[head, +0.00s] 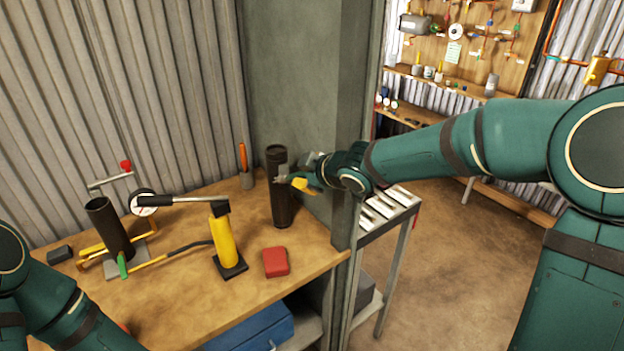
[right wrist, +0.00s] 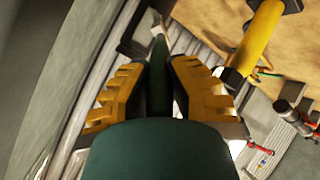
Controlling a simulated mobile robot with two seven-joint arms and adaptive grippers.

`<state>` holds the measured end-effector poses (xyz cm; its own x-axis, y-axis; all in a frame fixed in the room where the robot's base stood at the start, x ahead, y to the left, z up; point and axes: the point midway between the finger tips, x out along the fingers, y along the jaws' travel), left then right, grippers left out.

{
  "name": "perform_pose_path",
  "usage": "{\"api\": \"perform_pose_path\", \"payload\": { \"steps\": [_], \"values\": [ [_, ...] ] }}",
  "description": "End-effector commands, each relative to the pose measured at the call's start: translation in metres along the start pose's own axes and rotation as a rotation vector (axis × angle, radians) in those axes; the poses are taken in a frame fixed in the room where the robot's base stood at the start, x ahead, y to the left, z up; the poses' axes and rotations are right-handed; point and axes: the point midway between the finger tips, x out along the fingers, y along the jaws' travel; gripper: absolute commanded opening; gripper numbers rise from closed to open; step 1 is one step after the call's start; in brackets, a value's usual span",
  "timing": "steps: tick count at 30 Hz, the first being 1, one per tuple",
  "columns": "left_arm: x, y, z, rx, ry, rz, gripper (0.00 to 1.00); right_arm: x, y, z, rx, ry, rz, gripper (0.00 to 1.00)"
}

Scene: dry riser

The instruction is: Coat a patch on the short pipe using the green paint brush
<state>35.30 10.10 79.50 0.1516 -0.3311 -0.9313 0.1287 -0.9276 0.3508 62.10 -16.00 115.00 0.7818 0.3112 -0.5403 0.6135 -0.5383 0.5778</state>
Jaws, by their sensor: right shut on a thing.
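A dark upright pipe (head: 281,200) stands near the back right corner of the workbench, by the grey pillar. A second dark pipe (head: 108,225) stands at the left in a grey base; I cannot tell for certain which one is the short pipe. My right gripper (head: 299,181) is beside the right-hand pipe, at its upper part. In the right wrist view it is shut on a narrow dark green thing (right wrist: 159,75), which looks like the green paint brush. A small grey part (head: 282,173) shows against the pipe; whether it touches is unclear. My left gripper is out of view.
A yellow hand pump (head: 225,243) with a black lever stands mid-bench. A red block (head: 275,262) lies in front of the right-hand pipe. An orange-handled tool stands in a grey holder (head: 247,180). The grey pillar (head: 350,120) is close to my right gripper.

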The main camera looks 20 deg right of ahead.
Motion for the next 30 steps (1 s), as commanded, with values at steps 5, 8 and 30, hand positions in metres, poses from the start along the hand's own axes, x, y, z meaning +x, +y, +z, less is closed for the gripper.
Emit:
{"api": "perform_pose_path", "payload": {
  "steps": [5, 8, 30],
  "values": [
    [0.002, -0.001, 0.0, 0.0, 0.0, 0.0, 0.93, 0.0, -0.002, -0.003, -0.001, 0.001, 0.0, 0.0],
    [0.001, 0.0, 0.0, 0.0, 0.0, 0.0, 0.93, -0.001, -0.001, -0.003, -0.001, 0.001, 0.0, 0.0],
    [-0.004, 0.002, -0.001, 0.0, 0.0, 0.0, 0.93, -0.047, -0.021, 0.018, 0.0, -0.001, 0.001, 0.0]
  ]
}}
